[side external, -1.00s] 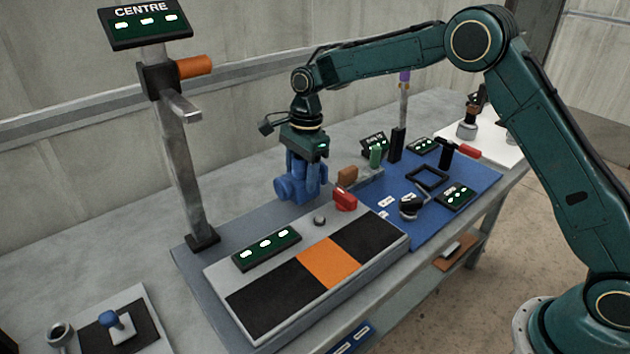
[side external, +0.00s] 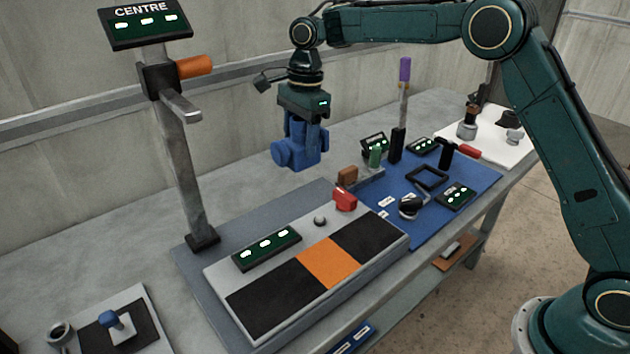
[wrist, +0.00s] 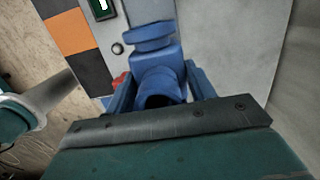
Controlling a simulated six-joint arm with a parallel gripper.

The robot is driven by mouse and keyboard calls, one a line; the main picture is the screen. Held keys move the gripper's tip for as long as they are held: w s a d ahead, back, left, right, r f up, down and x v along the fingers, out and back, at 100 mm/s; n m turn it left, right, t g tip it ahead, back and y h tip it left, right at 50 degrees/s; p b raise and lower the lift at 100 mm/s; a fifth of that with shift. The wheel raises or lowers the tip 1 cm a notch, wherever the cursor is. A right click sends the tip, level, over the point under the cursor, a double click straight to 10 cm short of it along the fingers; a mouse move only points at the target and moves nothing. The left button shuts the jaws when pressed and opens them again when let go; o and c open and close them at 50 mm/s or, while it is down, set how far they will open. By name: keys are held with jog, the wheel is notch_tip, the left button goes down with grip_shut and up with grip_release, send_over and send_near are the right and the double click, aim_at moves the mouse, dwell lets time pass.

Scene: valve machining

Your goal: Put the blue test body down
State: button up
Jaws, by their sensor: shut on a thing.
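The blue test body (side external: 298,150) is a blue valve-like piece with a round flange on its left side. My gripper (side external: 305,135) is shut on it and holds it in the air, clear above the bench. In the wrist view the blue body (wrist: 155,65) sits between the two blue jaws of my gripper (wrist: 160,90), its flange pointing away from the palm.
Below stands a grey fixture plate (side external: 215,275) with black and orange pads, a red block (side external: 345,199) and a green-lit display (side external: 267,248). A post with a CENTRE sign (side external: 146,22) rises at left. A blue mat (side external: 475,180) with small tools lies at right. Bare bench (side external: 110,240) is free at left.

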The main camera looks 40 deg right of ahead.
jog(key=shift+a+r, duration=0.1)
jog(key=shift+r, duration=0.05)
jog(key=s+a+r, duration=0.5)
jog(key=s+a, duration=0.4)
jog(key=a, duration=0.1)
jog(key=s+a+r, duration=0.6)
jog(key=s+a, duration=0.3)
jog(key=a, duration=0.1)
jog(key=shift+s+a+r, duration=0.15)
jog(key=shift+a, duration=0.25)
notch_tip(320, 180, down, 16)
jog(key=shift+r, duration=0.15)
jog(key=shift+f, duration=2.15)
jog(key=shift+f, duration=0.15)
